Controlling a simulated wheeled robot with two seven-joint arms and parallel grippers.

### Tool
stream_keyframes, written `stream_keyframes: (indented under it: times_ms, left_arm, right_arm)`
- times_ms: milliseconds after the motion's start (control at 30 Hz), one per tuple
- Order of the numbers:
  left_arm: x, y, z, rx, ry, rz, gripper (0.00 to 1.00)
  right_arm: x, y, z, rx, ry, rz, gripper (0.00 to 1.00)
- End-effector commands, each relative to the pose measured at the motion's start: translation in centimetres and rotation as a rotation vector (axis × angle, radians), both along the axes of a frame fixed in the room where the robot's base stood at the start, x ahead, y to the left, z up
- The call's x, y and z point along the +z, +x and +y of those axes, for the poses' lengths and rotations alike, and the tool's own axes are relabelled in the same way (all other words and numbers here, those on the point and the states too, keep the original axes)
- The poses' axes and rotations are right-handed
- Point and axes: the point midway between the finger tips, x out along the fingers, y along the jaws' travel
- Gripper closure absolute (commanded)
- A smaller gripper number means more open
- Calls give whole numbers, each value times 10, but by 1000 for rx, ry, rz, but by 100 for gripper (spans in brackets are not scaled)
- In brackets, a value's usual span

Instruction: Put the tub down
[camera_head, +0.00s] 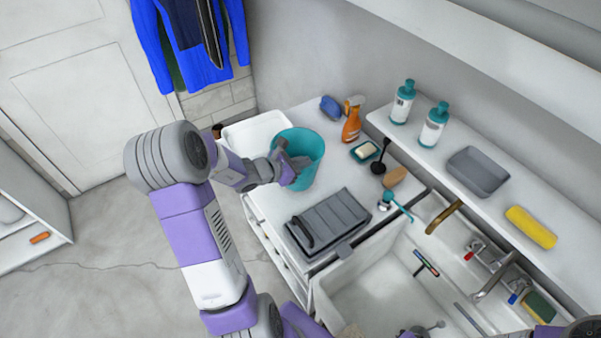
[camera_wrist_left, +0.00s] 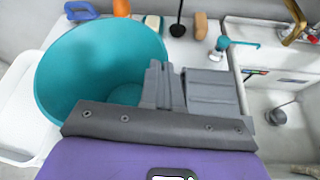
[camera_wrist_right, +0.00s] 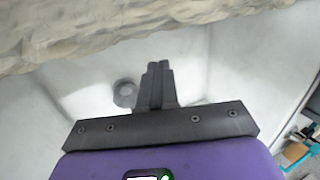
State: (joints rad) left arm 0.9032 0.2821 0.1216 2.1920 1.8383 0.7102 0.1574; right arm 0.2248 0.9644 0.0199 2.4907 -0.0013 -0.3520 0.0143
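The teal tub (camera_head: 312,145) is upright at the counter's far left part, between a white tray and a grey case. It fills the left of the left wrist view (camera_wrist_left: 90,62). My left gripper (camera_head: 285,168) is at the tub's near side. In the left wrist view the gripper's fingers (camera_wrist_left: 164,85) are close together on the tub's wall, one inside and one outside. The tub's base is hidden, so I cannot tell whether it touches the counter. My right gripper (camera_wrist_right: 157,82) has its fingers together, with nothing between them, over the sink.
The white tray (camera_head: 240,136) is behind and left of the tub. The grey case (camera_head: 328,222) lies in front. The sink (camera_head: 375,287) is at the right, below a shelf (camera_head: 490,175).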

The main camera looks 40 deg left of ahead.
Motion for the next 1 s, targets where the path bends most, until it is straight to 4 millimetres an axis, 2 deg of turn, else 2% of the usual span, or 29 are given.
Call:
stream_keyframes:
  times_ms: [233, 667, 867, 1000]
  left_arm:
    - [-34, 0, 0, 1, -1, 1, 100]
    - [-40, 0, 0, 0, 2, -2, 100]
    - [-40, 0, 0, 0, 1, 0, 72]
    - [-40, 0, 0, 1, 2, 0, 72]
  right_arm:
    - [-10, 0, 0, 0, 0, 0, 100]
    - [-14, 0, 0, 0, 0, 0, 100]
    - [-13, 0, 0, 0, 0, 0, 100]
    - [-13, 0, 0, 0, 0, 0, 100]
